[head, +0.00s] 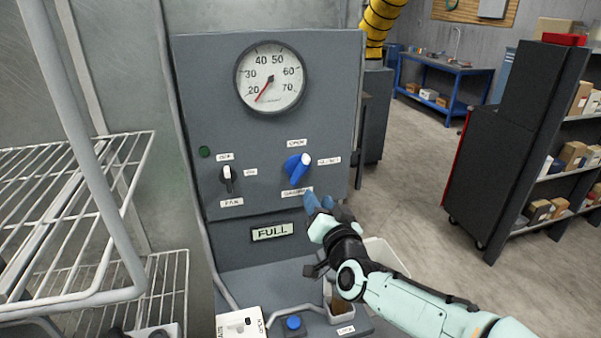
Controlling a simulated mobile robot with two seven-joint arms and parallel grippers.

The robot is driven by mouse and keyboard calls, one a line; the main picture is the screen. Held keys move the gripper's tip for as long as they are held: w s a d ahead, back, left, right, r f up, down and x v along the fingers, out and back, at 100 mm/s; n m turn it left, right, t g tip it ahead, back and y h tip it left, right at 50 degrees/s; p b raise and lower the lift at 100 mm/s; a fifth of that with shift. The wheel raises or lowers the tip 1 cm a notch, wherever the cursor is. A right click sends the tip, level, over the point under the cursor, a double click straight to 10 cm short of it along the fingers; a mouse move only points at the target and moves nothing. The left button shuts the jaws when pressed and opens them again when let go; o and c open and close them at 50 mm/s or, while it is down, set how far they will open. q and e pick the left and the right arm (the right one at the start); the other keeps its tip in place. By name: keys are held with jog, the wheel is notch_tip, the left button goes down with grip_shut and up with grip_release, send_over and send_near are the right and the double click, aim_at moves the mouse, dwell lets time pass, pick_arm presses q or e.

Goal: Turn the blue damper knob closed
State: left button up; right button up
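The blue damper knob (297,168) is on the grey control panel (222,95), below and right of the round gauge. Its grip is tilted, with the upper end leaning right. One label sits above it, apparently OPEN, and a less legible one to its right; another label is below it. My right gripper (319,204) has blue fingertips just below and right of the knob, seemingly apart from it. The fingertips are close together, and their gap is unclear. My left gripper cannot be made out in the view.
The gauge (271,77) needle points near 20. A FULL sign (272,232) and a blue button (293,323) are lower down. A wire rack (85,190) stands left; open floor and a dark shelf unit (500,160) are right.

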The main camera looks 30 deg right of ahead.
aim_at(302, 172)
jog(key=p+x, duration=0.3)
jog(key=x, duration=0.9)
jog(key=shift+w+p, duration=0.3)
jog(key=shift+p, duration=0.05)
pick_arm(q)
jog(key=r, duration=0.1)
jog(key=w+r, duration=0.1)
jog(key=r, duration=0.1)
jog(key=w+r, duration=0.1)
jog(key=shift+r, duration=0.2)
pick_arm(e)
grip_shut()
